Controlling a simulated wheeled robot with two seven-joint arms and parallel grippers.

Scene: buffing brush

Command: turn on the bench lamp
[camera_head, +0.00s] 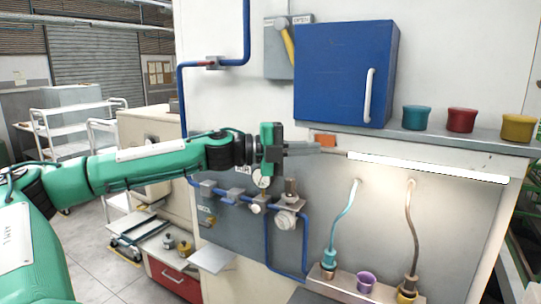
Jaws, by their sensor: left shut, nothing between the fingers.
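The bench lamp (428,168) is a long bar under the shelf on the right. It shows bright white and looks lit. A small orange block (325,140), perhaps its switch, sits on the shelf's front face just left of the lamp. My left gripper (317,148) reaches in from the left with its fingers shut and empty. Its tips are at the lower edge of the orange block in the picture; I cannot tell whether they touch it. My right gripper is out of view.
A blue cabinet (345,75) hangs above the shelf (450,142), which holds teal, red and yellow cups. Blue pipes and valves (285,219) line the wall below my arm. Two hoses (345,214) rise from a small stand. White carts (75,133) stand at left.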

